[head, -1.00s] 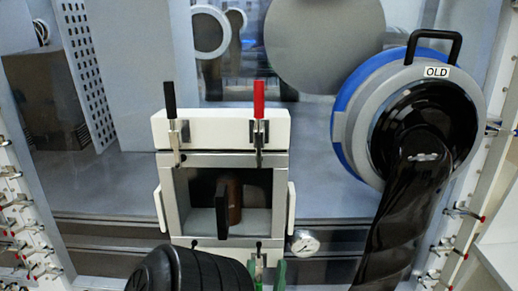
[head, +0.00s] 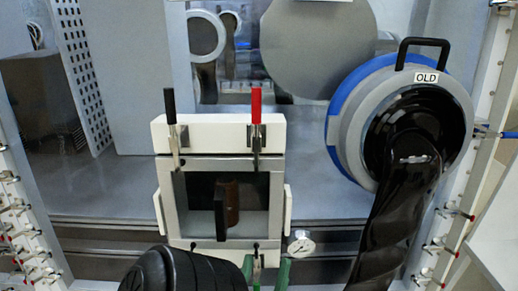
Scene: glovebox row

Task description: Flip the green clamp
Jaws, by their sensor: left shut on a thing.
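The green clamp (head: 257,286) is at the lower right of the white airlock door frame, at the bottom edge of the head view. Its metal upper part shows and its green handle points down, cut off by the picture edge. My left gripper (head: 265,270) is at the clamp, with green finger-like parts on both sides of the handle, and is shut on it. The exact contact is hard to make out. A dark ribbed part of my left arm covers the frame's lower left corner. My right gripper is not in view.
A black-handled clamp (head: 170,108) and a red-handled clamp (head: 256,104) stand upright on the frame's top. A pressure gauge (head: 301,243) is just right of the frame. A glove port labelled OLD (head: 345,120) with a hanging black glove (head: 400,225) is at right.

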